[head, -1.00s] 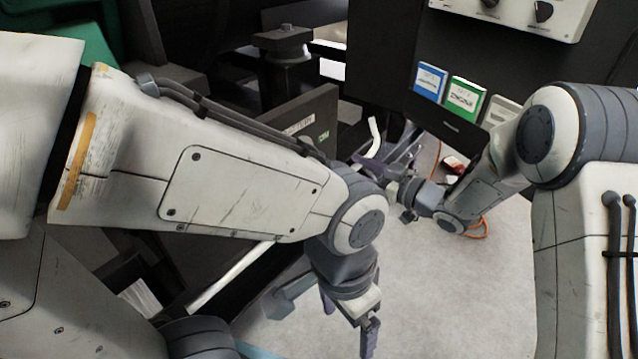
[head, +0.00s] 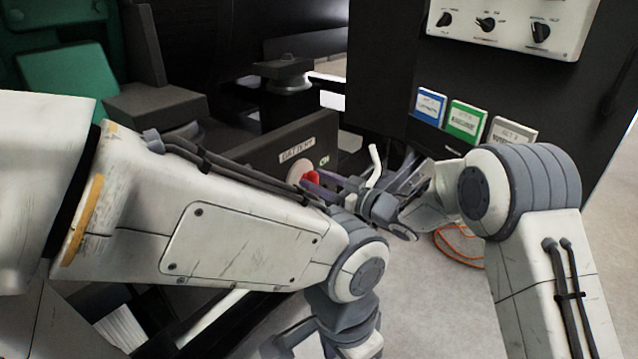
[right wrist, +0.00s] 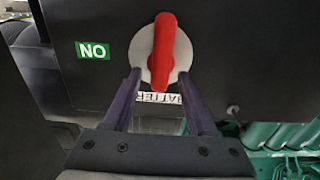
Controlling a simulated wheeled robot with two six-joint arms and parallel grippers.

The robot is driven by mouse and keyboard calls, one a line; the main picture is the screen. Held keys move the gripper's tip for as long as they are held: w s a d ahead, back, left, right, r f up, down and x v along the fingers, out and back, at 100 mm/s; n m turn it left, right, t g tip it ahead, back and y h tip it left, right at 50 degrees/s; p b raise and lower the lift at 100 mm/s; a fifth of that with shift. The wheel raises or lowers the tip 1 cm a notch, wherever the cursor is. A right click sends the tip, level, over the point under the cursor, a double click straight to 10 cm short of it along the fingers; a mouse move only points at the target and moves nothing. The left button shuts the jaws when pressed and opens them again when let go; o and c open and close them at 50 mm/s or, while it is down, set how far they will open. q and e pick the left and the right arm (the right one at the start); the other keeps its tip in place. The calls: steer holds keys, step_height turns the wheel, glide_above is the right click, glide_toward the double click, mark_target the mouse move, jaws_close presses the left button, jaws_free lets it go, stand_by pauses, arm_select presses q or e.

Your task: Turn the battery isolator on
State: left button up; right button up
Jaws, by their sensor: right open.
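The battery isolator is a round pale plate (head: 299,165) with a red handle (head: 313,178), on a dark panel below a BATTERY label (head: 297,150). In the right wrist view the red handle (right wrist: 162,45) stands upright in the picture across the pale plate (right wrist: 139,48). A green label (right wrist: 92,50) is to its left there. My right gripper (right wrist: 158,76) is open, one finger on each side of the handle's lower end; I cannot tell whether they touch it. In the head view my right gripper (head: 322,183) reaches the handle from the right. My left gripper (head: 325,347) is cut off at the bottom edge.
A control box with black knobs (head: 487,22) is at the upper right, above blue, green and grey cards (head: 466,119). A white lever (head: 375,165) rises beside my right gripper. An orange cable (head: 458,247) lies on the clear floor.

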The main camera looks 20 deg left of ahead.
jaws_close()
steer(key=shift+n, duration=0.4)
steer(key=n, duration=0.1)
steer(key=n+b, duration=0.2)
steer(key=n, duration=0.1)
steer(key=shift+s+a+f, duration=0.1)
steer(key=shift+s+f, duration=0.1)
steer(key=shift+s, duration=0.05)
steer(key=shift+s+a+f+n+b, duration=0.1)
steer(key=shift+f+n+b, duration=0.1)
steer(key=shift+n+b, duration=1.85)
steer(key=shift+s+f+n+b, duration=0.2)
steer(key=shift+n+b, duration=1.4)
steer(key=shift+n, duration=0.75)
steer(key=shift+s+a+f+n+b, duration=0.1)
steer(key=shift+f+n+b, duration=0.1)
steer(key=shift+n+b, duration=1.85)
steer(key=shift+n, duration=0.25)
